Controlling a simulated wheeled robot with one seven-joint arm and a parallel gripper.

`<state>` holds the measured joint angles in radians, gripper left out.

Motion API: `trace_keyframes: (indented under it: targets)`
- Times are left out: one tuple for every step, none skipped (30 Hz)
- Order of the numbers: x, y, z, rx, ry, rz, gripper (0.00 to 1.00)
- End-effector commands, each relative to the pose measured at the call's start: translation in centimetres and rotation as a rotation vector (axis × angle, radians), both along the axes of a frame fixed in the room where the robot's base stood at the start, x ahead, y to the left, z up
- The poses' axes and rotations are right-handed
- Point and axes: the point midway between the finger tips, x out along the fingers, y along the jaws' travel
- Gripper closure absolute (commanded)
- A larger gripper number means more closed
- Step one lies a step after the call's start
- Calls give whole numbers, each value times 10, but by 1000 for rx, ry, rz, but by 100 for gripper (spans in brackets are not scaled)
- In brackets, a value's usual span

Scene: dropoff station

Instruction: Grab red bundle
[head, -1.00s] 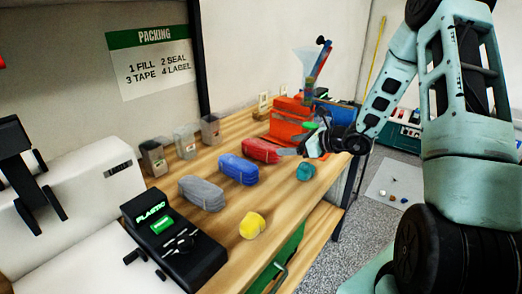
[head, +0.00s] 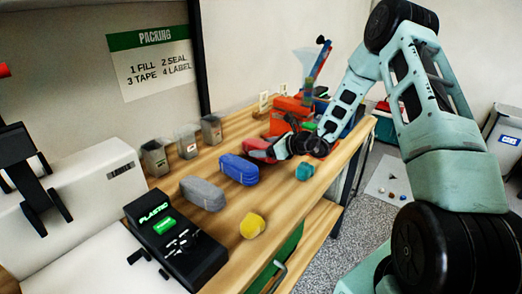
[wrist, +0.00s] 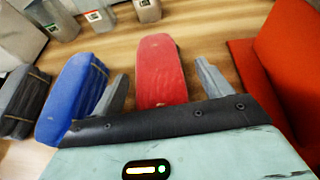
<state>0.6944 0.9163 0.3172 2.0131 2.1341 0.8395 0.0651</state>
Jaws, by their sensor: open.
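The red bundle (wrist: 161,68) lies on the wooden table between the spread fingers of my gripper (wrist: 163,82) in the wrist view. The fingers stand apart from its sides, with gaps on both sides. In the head view the red bundle (head: 258,149) shows beyond the blue bundle, partly hidden by my gripper (head: 268,151). My gripper is open and holds nothing.
A blue bundle (head: 238,169) and a grey bundle (head: 203,193) lie to the left. An orange-red bin (wrist: 286,60) stands close on the right. Several clear containers (head: 186,141) line the back. A teal object (head: 305,171) and a yellow object (head: 252,225) lie in front.

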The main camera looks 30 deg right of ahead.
Motion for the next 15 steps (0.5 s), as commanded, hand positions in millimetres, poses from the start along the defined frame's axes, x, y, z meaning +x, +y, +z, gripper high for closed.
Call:
trace_keyframes:
  targets:
    - [0, 0, 0, 0, 0, 0, 22]
    - [0, 0, 0, 0, 0, 0, 22]
    - [0, 0, 0, 0, 0, 0, 33]
    - [0, 0, 0, 0, 0, 0, 41]
    - [0, 0, 0, 0, 0, 0, 50]
    - [0, 0, 0, 0, 0, 0, 61]
    - [0, 0, 0, 0, 0, 0, 69]
    - [0, 0, 0, 0, 0, 0, 74]
    - [0, 0, 0, 0, 0, 0, 74]
    - [0, 0, 1, 0, -1, 0, 74]
    - [0, 0, 1, 0, -1, 0, 74]
    - [0, 0, 1, 0, -1, 0, 74]
    - [0, 0, 1, 0, -1, 0, 74]
    - [0, 0, 1, 0, -1, 0, 74]
    - [0, 0, 1, 0, -1, 0, 74]
